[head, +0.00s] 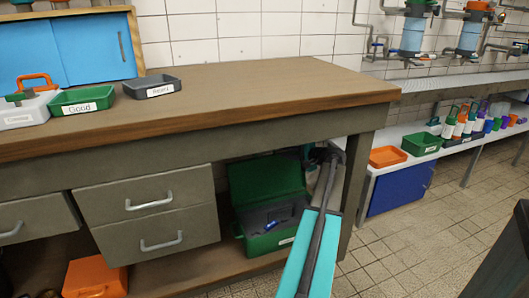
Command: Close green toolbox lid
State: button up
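The green toolbox (263,243) stands on the low shelf under the workbench, right of the drawers. Its lid (262,178) is open and stands up at the back. A dark grey inside and a small blue item (271,226) show in the box. My arm reaches in from the bottom of the head view, in front of the right end of the box. My gripper (322,155) is at the right of the lid, just under the bench top. It is small and dark, so its opening and any contact with the lid cannot be told.
The wooden bench top (250,88) hangs over the toolbox. A bench leg (356,190) stands close right of my arm, and the drawers (160,220) are to the left. An orange box (96,276) sits at lower left. Tiled floor (420,235) is open at right.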

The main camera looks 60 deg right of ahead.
aim_at(267, 156)
jog(key=shift+d+f, duration=0.1)
jog(key=b+x, duration=0.5)
jog(key=x, duration=0.7)
jog(key=shift+d, duration=0.1)
jog(key=shift+b+x, duration=0.3)
jog(key=shift+x, duration=0.5)
jog(key=shift+c, duration=0.5)
grip_shut()
